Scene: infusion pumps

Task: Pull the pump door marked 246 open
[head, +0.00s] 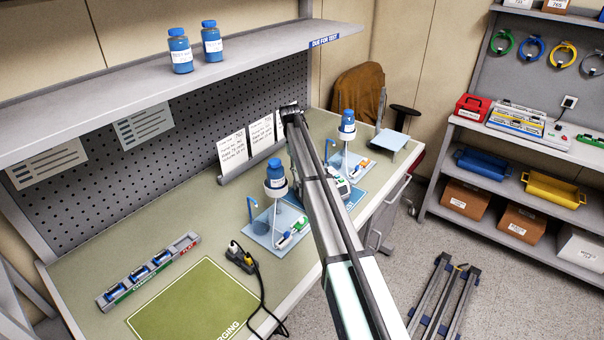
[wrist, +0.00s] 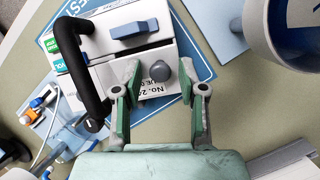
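The pump (wrist: 112,22) is a white box in the wrist view, with a blue raised part on top and a thick black handle (wrist: 80,65) at its left. Its front face carries a label (wrist: 152,80) reading "No. 24", the rest covered by my finger. A grey round knob (wrist: 160,70) sticks out of this face. My gripper (wrist: 160,82) is open, its green-padded fingers on either side of the knob, with a visible gap at each side. In the head view the pump (head: 340,187) is mostly hidden behind my arm, and my gripper cannot be made out.
Blue trays with bottle stands (head: 276,175) (head: 347,122) stand on both sides of the pump on the bench. A shelf (head: 120,90) overhangs the back.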

